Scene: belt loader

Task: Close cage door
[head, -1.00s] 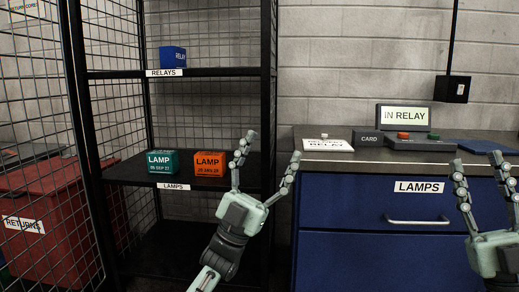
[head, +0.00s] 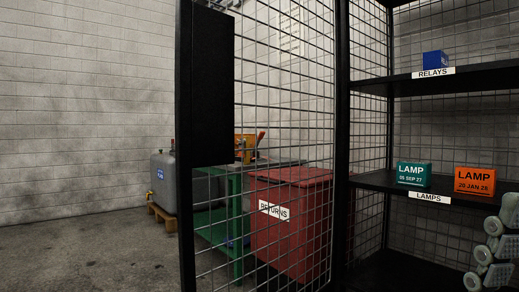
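The cage door (head: 186,232) is a wire mesh panel in a black frame, with a solid black plate (head: 213,88) near its free edge. It stands open, swung out to the left of the cage post (head: 343,150), so the shelves are exposed.
The cage shelves hold a blue relay box (head: 435,60), a green lamp box (head: 413,174) and an orange lamp box (head: 474,180). Behind the mesh stand a red returns bin (head: 290,225) and a green bench (head: 236,200). A grey tank (head: 163,180) stands farther left. The floor at left is clear.

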